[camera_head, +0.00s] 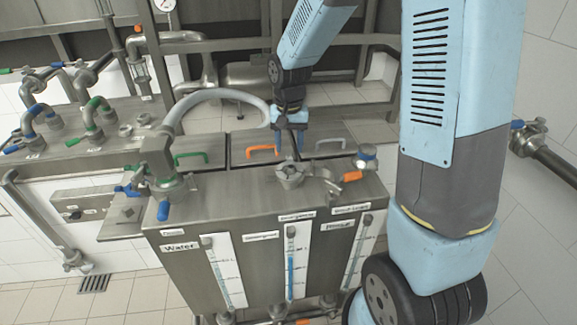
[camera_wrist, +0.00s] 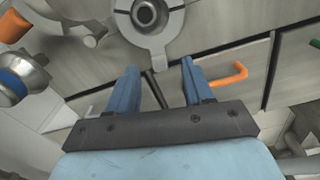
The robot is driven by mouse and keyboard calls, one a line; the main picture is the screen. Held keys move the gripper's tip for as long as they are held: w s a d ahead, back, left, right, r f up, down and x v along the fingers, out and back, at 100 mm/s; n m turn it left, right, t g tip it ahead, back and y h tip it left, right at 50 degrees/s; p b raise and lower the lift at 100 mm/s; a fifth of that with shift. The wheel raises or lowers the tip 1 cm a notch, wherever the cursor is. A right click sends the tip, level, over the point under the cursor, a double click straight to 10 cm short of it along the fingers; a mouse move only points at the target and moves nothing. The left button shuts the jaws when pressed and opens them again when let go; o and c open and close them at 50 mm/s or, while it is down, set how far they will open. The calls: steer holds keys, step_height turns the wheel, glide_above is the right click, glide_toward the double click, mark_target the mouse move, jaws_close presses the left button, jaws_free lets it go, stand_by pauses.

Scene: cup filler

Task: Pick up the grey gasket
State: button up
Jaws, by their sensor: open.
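A grey metal round port with a clamp (camera_head: 290,175) sits on top of the steel tank; a round grey fitting with a dark hole (camera_wrist: 150,14) shows at the top of the wrist view. My gripper (camera_head: 289,143) hangs above the back of the tank top, behind the port.
The tank (camera_head: 255,235) has level gauges on its front. A grey hose (camera_head: 215,94) arches to a valve (camera_head: 168,185) at its left. An orange handle (camera_head: 262,149) is behind my gripper. A blue-capped fitting (camera_head: 366,156) and orange lever (camera_head: 353,176) stand at the right.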

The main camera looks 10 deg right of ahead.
steer(key=shift+s+f, duration=0.1)
steer(key=shift+f, duration=1.35)
steer(key=shift+d, duration=0.1)
jaws_close()
